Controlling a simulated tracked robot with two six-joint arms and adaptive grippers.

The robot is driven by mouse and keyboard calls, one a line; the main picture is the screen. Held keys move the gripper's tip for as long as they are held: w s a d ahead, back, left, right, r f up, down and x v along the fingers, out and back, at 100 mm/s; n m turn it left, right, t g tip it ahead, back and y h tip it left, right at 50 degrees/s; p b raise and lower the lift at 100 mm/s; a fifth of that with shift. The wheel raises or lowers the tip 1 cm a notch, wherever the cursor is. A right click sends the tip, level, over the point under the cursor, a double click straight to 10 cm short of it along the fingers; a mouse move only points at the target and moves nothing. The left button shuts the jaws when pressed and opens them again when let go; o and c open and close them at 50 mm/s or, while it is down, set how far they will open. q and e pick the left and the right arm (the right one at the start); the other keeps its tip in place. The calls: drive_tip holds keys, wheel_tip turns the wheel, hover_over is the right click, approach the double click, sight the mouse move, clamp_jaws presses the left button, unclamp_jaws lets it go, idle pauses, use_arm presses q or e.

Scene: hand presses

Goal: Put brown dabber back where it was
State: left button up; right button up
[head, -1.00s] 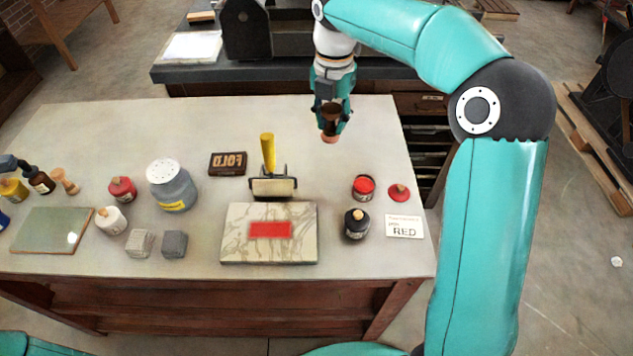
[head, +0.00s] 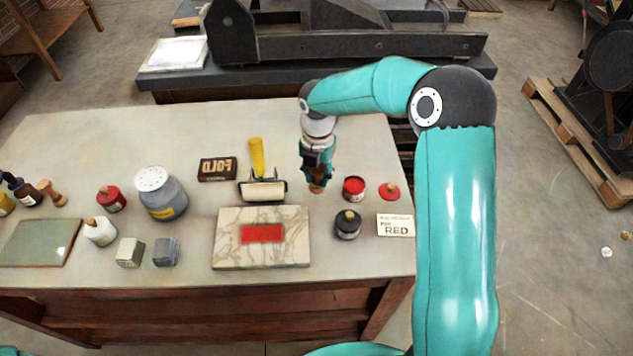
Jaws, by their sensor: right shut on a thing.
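My right gripper (head: 316,172) is shut on the brown dabber (head: 316,188). The dabber's tan lower end points down below the fingers, and most of the rest is hidden by them. The gripper is over the table, right of the roller (head: 262,188) and left of the open red ink tin (head: 354,188). I cannot tell whether the dabber touches the table, but it looks above it. A lighter wooden dabber (head: 52,193) lies at the far left. My left gripper is not in view.
The marble slab (head: 230,225) with a red ink patch, a black jar (head: 348,225), a red lid (head: 389,191) and a RED card (head: 395,225) stand near. The FOLD block (head: 217,169), grey bottle (head: 163,195) and glass plate (head: 38,243) are left. The table's back middle is clear.

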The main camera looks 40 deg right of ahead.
sight(317, 183)
wheel_tip(317, 183, down, 3)
drive_tip(key=shift+w+r, duration=0.1)
drive_tip(key=o, duration=1.2)
wheel_tip(317, 183, up, 12)
drive_tip(key=shift+r, duration=0.1)
idle(0.4)
